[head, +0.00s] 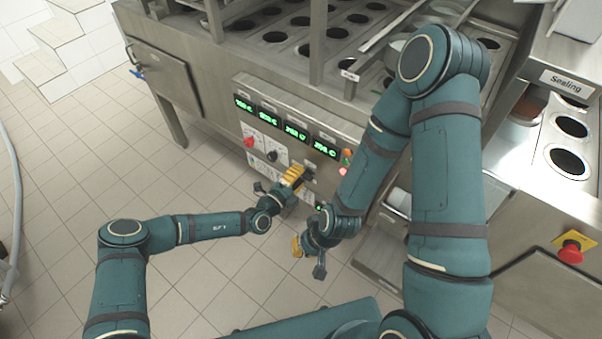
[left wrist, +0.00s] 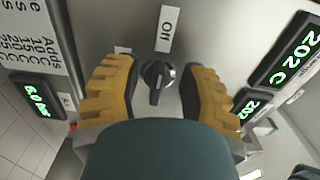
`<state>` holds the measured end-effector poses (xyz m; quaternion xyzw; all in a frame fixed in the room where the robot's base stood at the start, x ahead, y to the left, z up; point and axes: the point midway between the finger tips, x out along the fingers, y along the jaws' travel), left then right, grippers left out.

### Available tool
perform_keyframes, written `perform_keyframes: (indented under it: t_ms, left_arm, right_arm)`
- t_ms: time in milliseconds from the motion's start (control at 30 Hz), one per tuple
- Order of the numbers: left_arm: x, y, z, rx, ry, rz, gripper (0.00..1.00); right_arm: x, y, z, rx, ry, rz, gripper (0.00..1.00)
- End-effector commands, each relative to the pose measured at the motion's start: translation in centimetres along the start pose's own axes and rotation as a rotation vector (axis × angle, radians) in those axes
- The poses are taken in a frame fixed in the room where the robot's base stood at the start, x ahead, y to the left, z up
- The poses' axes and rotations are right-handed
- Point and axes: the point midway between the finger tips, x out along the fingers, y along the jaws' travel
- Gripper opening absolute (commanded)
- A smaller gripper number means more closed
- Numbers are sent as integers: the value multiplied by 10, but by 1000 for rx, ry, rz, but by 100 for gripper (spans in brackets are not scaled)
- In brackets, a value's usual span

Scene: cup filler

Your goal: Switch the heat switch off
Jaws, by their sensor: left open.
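The heat switch (left wrist: 156,80) is a black rotary knob on a round metal plate in the left wrist view. Its handle lies roughly along the picture's vertical, and a white "Off" label (left wrist: 167,29) sits above it. I cannot tell which end is its pointer. My left gripper (left wrist: 158,92) is open, with one yellow finger on each side of the knob and a visible gap to both. In the head view, my left gripper (head: 294,178) is close to the front panel and hides the knob. My right gripper (head: 309,258) hangs lower, off the panel; its jaw opening is unclear.
The steel panel (head: 292,108) carries several green displays, a red knob (head: 250,142) and a black knob (head: 271,156). Lit buttons (head: 345,163) are right of the displays. A red emergency button (head: 570,252) is far right. Tiled floor (head: 60,200) is open at left.

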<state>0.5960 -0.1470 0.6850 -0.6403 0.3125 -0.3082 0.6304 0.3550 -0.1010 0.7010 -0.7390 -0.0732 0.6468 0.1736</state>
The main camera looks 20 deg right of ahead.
Motion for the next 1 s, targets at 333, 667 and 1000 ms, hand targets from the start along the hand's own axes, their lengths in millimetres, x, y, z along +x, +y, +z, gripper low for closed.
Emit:
perform_keyframes:
  t_ms: [333,667,1000]
  left_arm:
    - [-70,0,1,-2,-2,1,41]
    - [-104,0,0,0,-1,0,41]
    - [-105,0,0,0,0,0,41]
  right_arm:
    - [0,0,0,0,0,0,0]
    - [0,0,0,0,0,0,0]
    - [0,0,0,0,0,0,0]
